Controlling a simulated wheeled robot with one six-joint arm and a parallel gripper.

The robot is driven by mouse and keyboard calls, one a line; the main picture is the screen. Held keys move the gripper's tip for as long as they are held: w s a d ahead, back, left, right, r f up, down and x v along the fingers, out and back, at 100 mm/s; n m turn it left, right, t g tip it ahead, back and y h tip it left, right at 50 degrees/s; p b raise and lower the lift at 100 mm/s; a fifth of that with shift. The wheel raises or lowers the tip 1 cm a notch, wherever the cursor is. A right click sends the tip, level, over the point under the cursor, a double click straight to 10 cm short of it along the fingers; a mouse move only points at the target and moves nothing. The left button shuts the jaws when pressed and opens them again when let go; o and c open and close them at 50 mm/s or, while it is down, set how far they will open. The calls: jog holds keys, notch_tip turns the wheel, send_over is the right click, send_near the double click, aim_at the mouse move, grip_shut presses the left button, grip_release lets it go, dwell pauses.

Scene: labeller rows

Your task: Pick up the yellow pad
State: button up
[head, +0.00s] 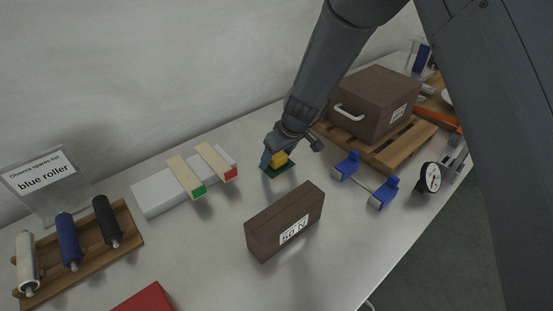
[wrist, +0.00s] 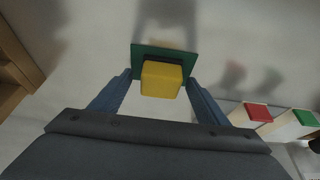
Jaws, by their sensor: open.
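The yellow pad (head: 280,158) is a small block on a dark green square base (head: 279,172) on the grey table. In the wrist view the yellow pad (wrist: 161,79) lies between the two blue fingers, with the green base (wrist: 143,50) behind and under it. My gripper (wrist: 160,82) is open, with a finger on each side of the pad and a gap showing at both sides. In the head view my gripper (head: 273,157) is down at the pad and partly hides it.
A brown "50 N" block (head: 285,222) stands in front. A brown box with a handle (head: 374,103) sits on a wooden pallet (head: 407,148) to the right. Red- and green-tipped sticks (head: 217,161) lie on a white block (head: 160,191) to the left.

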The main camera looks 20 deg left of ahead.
aim_at(277, 155)
jog(key=c, duration=1.2)
notch_tip(277, 155, up, 18)
jog(key=b, duration=0.3)
